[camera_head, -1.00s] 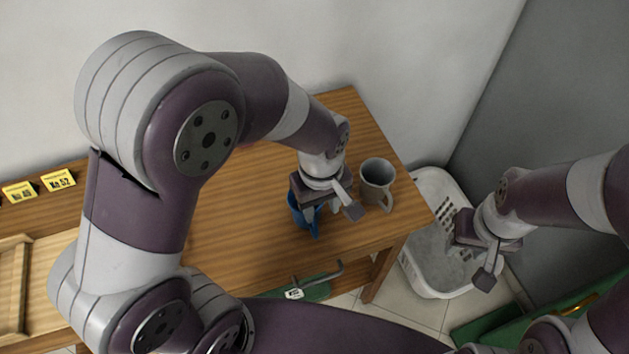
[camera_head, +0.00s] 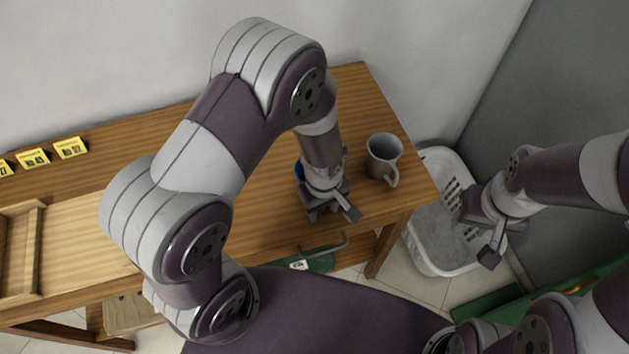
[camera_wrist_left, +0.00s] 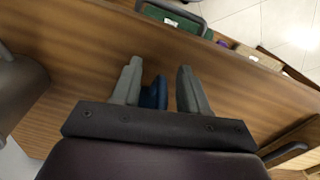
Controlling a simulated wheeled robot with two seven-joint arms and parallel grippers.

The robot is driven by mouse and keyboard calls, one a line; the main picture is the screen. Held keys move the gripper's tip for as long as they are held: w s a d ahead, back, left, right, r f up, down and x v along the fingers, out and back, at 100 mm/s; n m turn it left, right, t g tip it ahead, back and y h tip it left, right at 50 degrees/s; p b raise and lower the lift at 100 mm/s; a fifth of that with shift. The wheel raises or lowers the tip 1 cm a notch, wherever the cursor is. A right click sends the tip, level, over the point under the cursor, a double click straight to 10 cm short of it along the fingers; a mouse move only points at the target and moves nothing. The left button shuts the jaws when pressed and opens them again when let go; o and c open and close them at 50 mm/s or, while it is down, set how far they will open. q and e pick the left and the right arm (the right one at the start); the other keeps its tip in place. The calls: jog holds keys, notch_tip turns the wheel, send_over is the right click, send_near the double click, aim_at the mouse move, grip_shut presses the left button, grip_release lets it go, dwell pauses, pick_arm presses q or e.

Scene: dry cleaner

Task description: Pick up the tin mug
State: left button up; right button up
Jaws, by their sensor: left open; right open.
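A grey mug (camera_head: 384,158) stands upright on the wooden table near its right end, its handle toward the front. A grey rounded shape at the left edge of the left wrist view (camera_wrist_left: 15,88) looks like this mug. A blue object (camera_head: 299,171), possibly a mug, is mostly hidden behind my left gripper (camera_head: 335,213). In the left wrist view the blue object (camera_wrist_left: 154,94) shows between the open fingers, partly hidden by the gripper body; contact cannot be told. My left gripper is left of and in front of the grey mug. My right gripper (camera_head: 488,240) is open and empty over the basket.
The wooden table (camera_head: 262,205) has bare room left of my left gripper. A white basket (camera_head: 433,262) stands on the floor at its right end. Yellow number cards (camera_head: 70,148) and a wooden tray (camera_head: 38,238) are at the left. A green item (camera_head: 318,263) is below the front edge.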

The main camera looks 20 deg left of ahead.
pick_arm(q)
grip_shut()
